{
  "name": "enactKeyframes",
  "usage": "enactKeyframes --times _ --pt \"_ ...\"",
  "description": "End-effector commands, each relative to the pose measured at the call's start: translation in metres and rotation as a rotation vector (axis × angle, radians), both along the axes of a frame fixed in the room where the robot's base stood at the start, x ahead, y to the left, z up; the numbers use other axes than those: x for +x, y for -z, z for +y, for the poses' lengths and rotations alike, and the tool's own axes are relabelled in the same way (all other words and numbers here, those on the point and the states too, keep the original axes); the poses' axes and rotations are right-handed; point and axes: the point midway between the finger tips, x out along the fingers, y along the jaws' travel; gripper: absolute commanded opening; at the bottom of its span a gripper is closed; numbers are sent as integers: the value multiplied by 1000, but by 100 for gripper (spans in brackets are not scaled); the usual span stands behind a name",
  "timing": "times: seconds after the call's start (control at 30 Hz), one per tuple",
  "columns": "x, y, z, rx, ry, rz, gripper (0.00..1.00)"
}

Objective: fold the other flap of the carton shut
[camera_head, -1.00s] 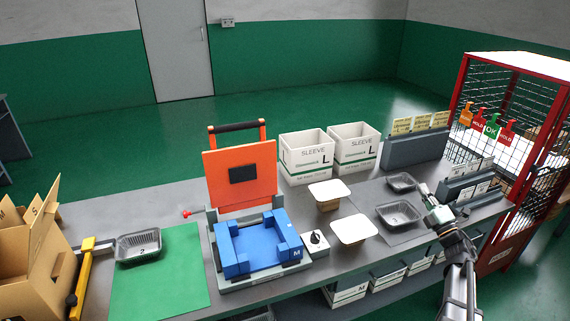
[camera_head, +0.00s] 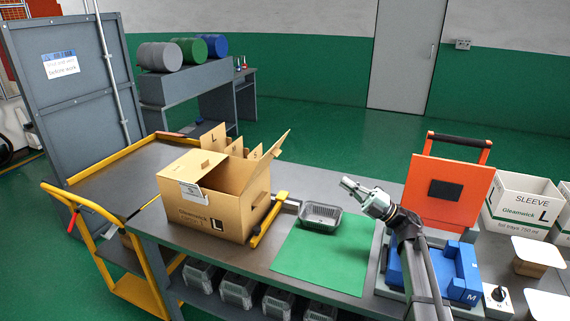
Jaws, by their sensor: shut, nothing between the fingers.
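The brown carton (camera_head: 232,216) stands on the left part of the bench. Its left top flap (camera_head: 190,163) lies flat over part of the opening. Its right flap (camera_head: 272,152) stands up and leans outward, and part of the inside shows. My gripper (camera_head: 346,184) is shut and empty. It is in the air to the right of the carton, above the green mat, pointing left toward the carton and apart from it.
A foil tray (camera_head: 320,215) sits at the back edge of the green mat (camera_head: 322,262), between carton and gripper. A yellow bar (camera_head: 268,222) stands right beside the carton. An orange panel (camera_head: 448,192) and blue fixture (camera_head: 455,270) stand right. A yellow-railed cart (camera_head: 100,184) adjoins the bench.

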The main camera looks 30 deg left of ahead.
Motion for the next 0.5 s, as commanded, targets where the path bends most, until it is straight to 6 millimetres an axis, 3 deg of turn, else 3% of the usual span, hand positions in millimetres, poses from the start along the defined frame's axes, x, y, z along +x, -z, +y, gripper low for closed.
enactKeyframes --times 0.03,0.1,0.2,0.33,0.5 --pt "0 1 26 5 2 -4 0" --pt "-5 8 51 9 18 -21 0" --pt "-10 17 73 8 37 -43 0" --pt "-13 22 86 7 50 -55 0" --pt "-16 15 99 6 50 -57 0"
